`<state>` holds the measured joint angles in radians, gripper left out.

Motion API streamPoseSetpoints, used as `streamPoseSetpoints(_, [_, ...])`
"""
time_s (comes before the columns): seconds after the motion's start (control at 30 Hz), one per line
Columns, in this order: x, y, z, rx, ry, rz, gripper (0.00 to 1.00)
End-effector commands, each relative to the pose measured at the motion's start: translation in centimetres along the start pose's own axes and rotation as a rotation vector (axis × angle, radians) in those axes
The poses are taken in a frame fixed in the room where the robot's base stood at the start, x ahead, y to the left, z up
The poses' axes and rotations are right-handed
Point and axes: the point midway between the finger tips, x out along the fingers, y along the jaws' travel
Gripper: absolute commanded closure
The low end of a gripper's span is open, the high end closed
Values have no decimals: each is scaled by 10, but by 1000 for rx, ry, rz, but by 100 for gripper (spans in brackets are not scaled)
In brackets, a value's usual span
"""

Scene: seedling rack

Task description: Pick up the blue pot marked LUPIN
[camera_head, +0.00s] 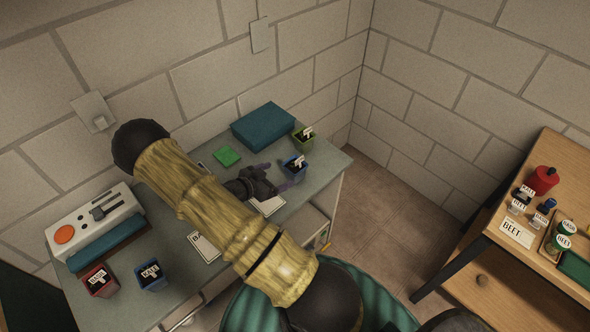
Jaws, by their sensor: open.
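A small blue pot (294,168) with a white label stands near the right end of the grey table. Its label is too small to read. Another blue pot (151,281) with a white label stands at the table's front left; that lettering is not clear to me either, so I cannot tell which is marked LUPIN. My gripper (279,177) is open, low over the table, with its fingers pointing right toward the blue pot at the right end. The fingers are close to this pot; whether they touch it I cannot tell.
A green block (226,156) lies farther left. A red pot (100,285) stands beside the front-left blue pot. A wooden table (540,190) with several small pots is at right.

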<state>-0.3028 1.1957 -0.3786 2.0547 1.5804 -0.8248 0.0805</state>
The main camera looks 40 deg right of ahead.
Motion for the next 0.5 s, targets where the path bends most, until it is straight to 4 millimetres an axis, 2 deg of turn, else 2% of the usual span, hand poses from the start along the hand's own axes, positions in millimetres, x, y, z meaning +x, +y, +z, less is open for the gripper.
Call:
streamPoseSetpoints(0.1, [22,1,-2,-2,1,3,15])
streamPoseSetpoints(0.23, [40,0,-2,0,0,1,15])
streamPoseSetpoints(0.5, [47,-1,0,0,-1,-1,15])
